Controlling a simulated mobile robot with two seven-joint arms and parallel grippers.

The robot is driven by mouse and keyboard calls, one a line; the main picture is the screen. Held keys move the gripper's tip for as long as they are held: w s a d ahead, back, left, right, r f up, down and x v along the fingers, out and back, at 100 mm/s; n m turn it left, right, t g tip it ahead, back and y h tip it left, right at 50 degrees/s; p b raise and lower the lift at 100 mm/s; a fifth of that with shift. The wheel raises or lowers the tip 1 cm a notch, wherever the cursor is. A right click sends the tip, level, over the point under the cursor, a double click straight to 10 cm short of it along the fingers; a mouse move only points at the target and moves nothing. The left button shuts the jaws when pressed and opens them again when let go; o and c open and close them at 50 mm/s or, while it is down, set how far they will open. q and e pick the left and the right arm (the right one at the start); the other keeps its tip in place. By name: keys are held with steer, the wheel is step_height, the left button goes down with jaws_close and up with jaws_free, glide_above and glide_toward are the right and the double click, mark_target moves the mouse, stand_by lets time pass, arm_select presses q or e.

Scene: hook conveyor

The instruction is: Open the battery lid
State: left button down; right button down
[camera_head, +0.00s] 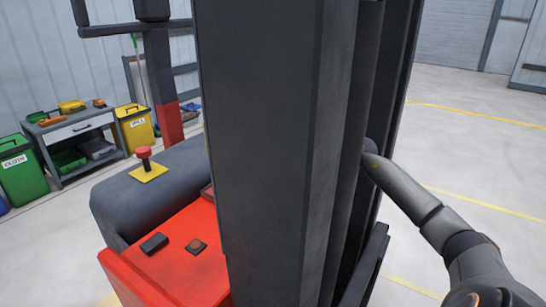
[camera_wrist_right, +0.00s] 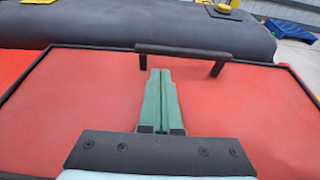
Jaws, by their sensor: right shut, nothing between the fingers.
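In the right wrist view, the battery lid (camera_wrist_right: 75,90) is a flat red panel with a dark rim, and it looks closed. A black bar handle (camera_wrist_right: 185,50) on two short posts stands near its far edge. My right gripper (camera_wrist_right: 161,72) has its green fingers pressed together and empty. The fingertips point at the handle, close to its left post; I cannot tell whether they touch it or reach under the bar. In the head view, my right arm passes behind a tall dark post, which hides the right gripper and most of the lid. My left gripper is not in view.
The tall dark post (camera_head: 275,150) fills the middle of the head view. Left of it are the red truck body (camera_head: 170,265), a dark seat (camera_head: 150,195) and a red knob (camera_head: 144,152). A workbench (camera_head: 80,130) and bins stand behind. Floor on the right is clear.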

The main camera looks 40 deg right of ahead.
steer(key=x, duration=0.2)
steer(key=shift+w+a, duration=0.15)
steer(key=shift+w, duration=0.25)
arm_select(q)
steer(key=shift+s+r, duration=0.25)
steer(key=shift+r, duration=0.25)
arm_select(e)
steer(key=shift+w+a+f, duration=0.2)
steer(key=shift+w+f, duration=0.1)
steer(key=shift+w, duration=0.3)
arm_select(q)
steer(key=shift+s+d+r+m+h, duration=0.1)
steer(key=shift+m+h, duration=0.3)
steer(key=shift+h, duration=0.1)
